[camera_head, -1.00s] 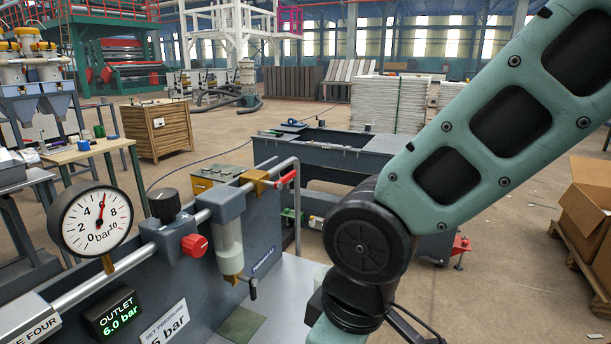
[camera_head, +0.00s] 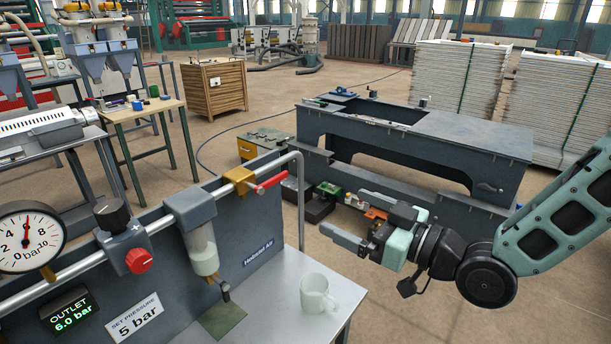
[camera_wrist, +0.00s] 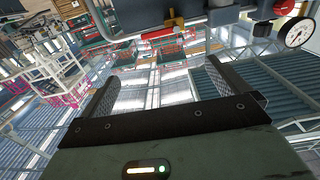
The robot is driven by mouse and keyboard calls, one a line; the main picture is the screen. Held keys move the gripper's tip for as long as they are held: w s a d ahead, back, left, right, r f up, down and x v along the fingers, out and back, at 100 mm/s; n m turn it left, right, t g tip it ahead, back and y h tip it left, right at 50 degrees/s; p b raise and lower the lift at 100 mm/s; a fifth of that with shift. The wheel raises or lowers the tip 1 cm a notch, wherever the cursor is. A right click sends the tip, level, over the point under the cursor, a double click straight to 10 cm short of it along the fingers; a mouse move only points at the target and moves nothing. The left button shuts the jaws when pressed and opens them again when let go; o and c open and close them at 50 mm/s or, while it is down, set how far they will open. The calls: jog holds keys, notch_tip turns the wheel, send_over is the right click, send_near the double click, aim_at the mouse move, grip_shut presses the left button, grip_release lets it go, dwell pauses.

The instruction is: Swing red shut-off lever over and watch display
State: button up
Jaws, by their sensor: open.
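The red shut-off lever (camera_head: 271,182) sits on a brass valve (camera_head: 239,178) at the right end of the pipe, lying roughly along it and pointing right. In the wrist view the red lever (camera_wrist: 160,33) is near the top, beyond the fingers. The outlet display (camera_head: 73,311) glows green and reads 6.0 bar. The round pressure gauge (camera_head: 29,237) at far left has its needle pointing nearly straight up. My gripper (camera_head: 362,228) is right of the lever and apart from it, open and empty. It also shows in the wrist view (camera_wrist: 160,85) with its fingers spread.
A white mug (camera_head: 315,294) stands on the bench corner below the lever. A filter bowl (camera_head: 202,247) and a red button (camera_head: 139,261) are left of the valve. The pipe's bent end (camera_head: 299,200) drops between the lever and my gripper. A sign (camera_head: 137,317) reads set pressure 5 bar.

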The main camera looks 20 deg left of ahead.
aim_at(273, 180)
jog(key=shift+p+x, duration=2.65)
jog(key=shift+x, duration=5.9)
jog(key=shift+s, duration=0.1)
jog(key=c, duration=1.3)
jog(key=shift+o, duration=0.2)
jog(key=shift+a+b, duration=0.1)
jog(key=shift+b, duration=0.2)
